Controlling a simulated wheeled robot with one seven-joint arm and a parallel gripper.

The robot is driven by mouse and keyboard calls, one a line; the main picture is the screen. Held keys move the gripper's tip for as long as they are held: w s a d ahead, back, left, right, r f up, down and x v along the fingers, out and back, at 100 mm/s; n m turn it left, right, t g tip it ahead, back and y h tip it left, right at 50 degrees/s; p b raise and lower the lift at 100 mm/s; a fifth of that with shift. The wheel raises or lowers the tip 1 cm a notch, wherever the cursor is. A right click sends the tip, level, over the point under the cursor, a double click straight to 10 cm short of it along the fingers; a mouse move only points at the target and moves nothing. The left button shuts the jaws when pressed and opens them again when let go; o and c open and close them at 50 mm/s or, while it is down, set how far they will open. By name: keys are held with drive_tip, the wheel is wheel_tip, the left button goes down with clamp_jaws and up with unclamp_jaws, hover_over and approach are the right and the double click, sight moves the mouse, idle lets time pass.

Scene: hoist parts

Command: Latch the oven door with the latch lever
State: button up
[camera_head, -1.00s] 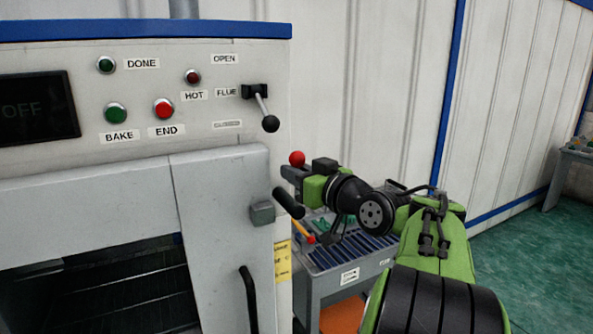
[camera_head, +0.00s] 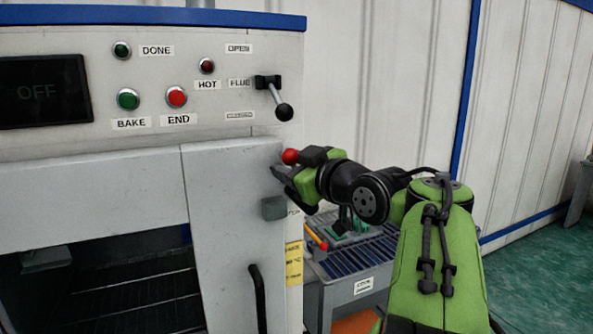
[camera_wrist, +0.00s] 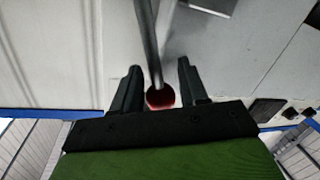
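The latch lever's red knob (camera_head: 290,156) is by the upper right edge of the grey oven door (camera_head: 225,220). In the wrist view the red knob (camera_wrist: 160,97) sits between my fingers, with its dark rod (camera_wrist: 152,45) running away past the fingertips. My gripper (camera_wrist: 159,72) is open around the lever, with a gap on each side of the rod. A grey block (camera_head: 274,208) is on the door edge just below; it also shows in the wrist view (camera_wrist: 213,5). My gripper hides the lever's lower end in the head view. I cannot tell whether the door sits fully flush.
The control panel above has a flue lever with a black knob (camera_head: 284,112), several buttons and a dark display (camera_head: 42,92). A black door handle (camera_head: 258,300) is low on the door. A grey slatted cart (camera_head: 350,270) holding tools stands right of the oven.

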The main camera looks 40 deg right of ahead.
drive_tip(key=shift+o, duration=0.4)
drive_tip(key=shift+a, duration=0.2)
drive_tip(key=shift+d+f, duration=0.1)
drive_tip(key=shift+f, duration=0.05)
drive_tip(key=shift+d, duration=0.1)
drive_tip(key=shift+s, duration=0.2)
drive_tip(key=s+a+r+p, duration=0.1)
drive_tip(key=s+p, duration=0.1)
drive_tip(key=s, duration=1.3)
drive_tip(key=shift+s+a+p, duration=0.2)
drive_tip(key=shift+a+p, duration=0.15)
